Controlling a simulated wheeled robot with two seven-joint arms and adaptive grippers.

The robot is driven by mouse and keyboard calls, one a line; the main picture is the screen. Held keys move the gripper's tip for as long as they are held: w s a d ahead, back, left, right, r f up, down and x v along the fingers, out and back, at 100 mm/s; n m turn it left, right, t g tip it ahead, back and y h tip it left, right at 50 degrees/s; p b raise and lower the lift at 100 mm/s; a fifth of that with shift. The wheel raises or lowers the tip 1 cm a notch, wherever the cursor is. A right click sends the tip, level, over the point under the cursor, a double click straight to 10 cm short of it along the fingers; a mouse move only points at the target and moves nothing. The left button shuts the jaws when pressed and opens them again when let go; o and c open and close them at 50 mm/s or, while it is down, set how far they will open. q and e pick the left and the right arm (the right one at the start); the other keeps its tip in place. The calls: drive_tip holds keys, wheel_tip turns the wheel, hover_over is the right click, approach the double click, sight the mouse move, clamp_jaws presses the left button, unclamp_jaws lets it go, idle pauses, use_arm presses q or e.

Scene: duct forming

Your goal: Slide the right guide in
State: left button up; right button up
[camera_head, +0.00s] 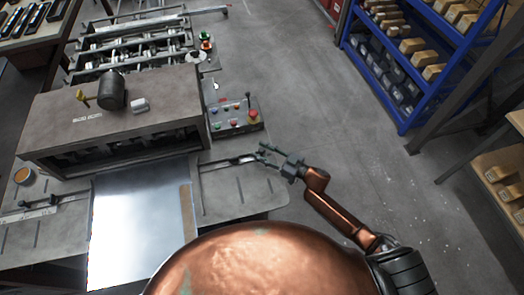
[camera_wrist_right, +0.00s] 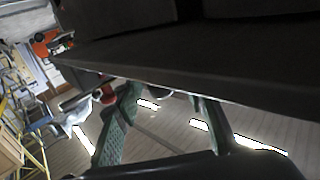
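The right guide (camera_head: 230,162) is a dark, slim bar with a small fitting on the grey right wing of the machine table, beside the front of the forming machine. My right gripper (camera_head: 262,151) is at the outer end of this guide, near the wing's right edge, with its fingers spread apart. I cannot tell whether it touches the guide. In the right wrist view the two green-grey fingers (camera_wrist_right: 163,118) stand apart, with nothing clearly held between them. A bright metal sheet (camera_head: 135,230) lies in the middle of the table. My left gripper is not in view.
The forming machine (camera_head: 110,125) stands behind the sheet. A control box (camera_head: 232,114) with coloured buttons is just behind my right gripper. A left guide (camera_head: 45,203) lies on the left wing. Blue shelving (camera_head: 410,65) stands at the upper right, with open floor between.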

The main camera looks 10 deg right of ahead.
drive_tip(key=v, duration=1.2)
